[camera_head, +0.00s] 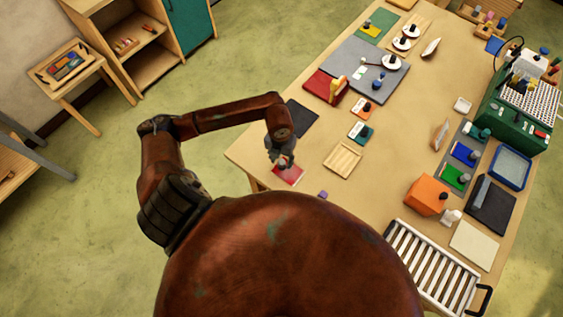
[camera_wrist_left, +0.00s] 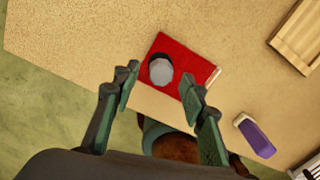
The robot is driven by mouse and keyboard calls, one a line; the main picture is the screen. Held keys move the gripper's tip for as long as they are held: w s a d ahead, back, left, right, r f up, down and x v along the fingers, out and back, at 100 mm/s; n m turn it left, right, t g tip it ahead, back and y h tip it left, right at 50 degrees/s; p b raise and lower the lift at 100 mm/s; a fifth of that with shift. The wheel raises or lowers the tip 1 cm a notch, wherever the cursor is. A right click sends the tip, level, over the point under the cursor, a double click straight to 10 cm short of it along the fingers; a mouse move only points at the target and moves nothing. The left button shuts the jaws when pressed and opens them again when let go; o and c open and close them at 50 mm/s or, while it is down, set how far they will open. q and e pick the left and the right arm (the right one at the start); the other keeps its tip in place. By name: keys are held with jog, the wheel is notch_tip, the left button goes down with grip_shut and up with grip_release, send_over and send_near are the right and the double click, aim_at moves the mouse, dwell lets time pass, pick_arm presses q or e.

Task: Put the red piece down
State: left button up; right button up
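The red piece (camera_head: 289,177) is a flat red plate close to the table's near left edge, partly hidden by my left gripper in the head view. In the wrist view the red piece (camera_wrist_left: 180,53) appears to lie flat on the wood, with a round grey knob (camera_wrist_left: 161,71) on top. My left gripper (camera_wrist_left: 160,84) is open above it. Its two fingers stand either side of the knob, with a visible gap to each. In the head view my left gripper (camera_head: 281,162) is over the plate. My right gripper is not in view.
A wooden tray (camera_head: 342,160) is right of the red piece, with a dark mat (camera_head: 300,118) behind it. A small purple block (camera_head: 323,195) lies near the front edge. A white rack (camera_head: 432,268) and an orange block (camera_head: 426,196) stand farther right. Floor is beyond the left edge.

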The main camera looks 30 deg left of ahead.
pick_arm(q)
notch_tip(320, 180, up, 10)
jog(key=b, duration=0.1)
jog(key=shift+b, duration=0.35)
jog(key=shift+s+a, duration=0.1)
dwell(1.0)
